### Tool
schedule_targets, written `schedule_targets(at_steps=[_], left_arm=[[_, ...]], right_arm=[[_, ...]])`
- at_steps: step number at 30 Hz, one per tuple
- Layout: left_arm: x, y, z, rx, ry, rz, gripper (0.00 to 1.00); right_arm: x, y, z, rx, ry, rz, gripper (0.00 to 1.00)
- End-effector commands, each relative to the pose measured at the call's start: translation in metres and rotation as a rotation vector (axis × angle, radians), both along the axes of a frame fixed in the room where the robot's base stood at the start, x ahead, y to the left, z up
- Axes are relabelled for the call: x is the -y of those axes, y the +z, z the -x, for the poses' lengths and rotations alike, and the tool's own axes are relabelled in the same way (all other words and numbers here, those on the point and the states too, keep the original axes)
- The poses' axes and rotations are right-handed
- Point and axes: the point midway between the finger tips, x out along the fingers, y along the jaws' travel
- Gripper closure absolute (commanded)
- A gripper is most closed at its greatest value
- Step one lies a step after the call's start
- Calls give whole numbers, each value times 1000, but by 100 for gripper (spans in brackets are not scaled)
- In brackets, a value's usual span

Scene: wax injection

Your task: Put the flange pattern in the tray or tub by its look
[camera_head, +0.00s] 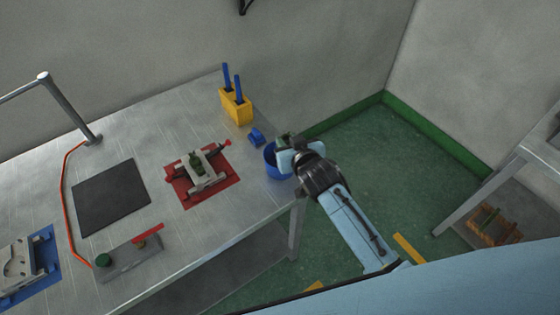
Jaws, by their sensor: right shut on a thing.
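My right gripper (287,147) is at the blue tub (271,170) near the table's right end, over its upper right rim. It is shut on a small dark green thing, which I take to be the flange pattern (283,139). Most of that piece is hidden by the gripper, so its look cannot be told. The gripper also covers part of the tub, so the inside is barely visible. I cannot tell whether the piece touches the tub. My left gripper is not in view.
On the metal table (130,185) are a red mat (223,181) with a metal fixture (205,180), a black mat (110,198), a yellow holder (236,107) with blue-handled tools, a small blue object (256,136), and a blue mat (46,243) with a grey block (18,263).

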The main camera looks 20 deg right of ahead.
Motion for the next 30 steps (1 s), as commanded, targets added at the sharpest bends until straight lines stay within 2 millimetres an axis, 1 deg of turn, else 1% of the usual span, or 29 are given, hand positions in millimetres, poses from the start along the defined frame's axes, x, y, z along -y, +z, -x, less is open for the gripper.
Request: schedule_targets(at_steps=[1, 6, 7, 15, 20, 23, 30], left_arm=[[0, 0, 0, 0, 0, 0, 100], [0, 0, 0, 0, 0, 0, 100], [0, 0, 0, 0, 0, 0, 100], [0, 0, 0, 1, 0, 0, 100], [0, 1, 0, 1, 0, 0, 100], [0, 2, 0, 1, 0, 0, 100], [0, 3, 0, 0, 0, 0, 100]], right_arm=[[0, 1, 0, 1, 0, 0, 71], [0, 0, 0, 0, 0, 1, 49], [0, 0, 0, 0, 0, 1, 47], [0, 0, 1, -1, 0, 1, 47], [1, 4, 11, -1, 0, 1, 47], [2, 10, 25, -1, 0, 1, 47], [6, 28, 70, -2, 0, 0, 47]])
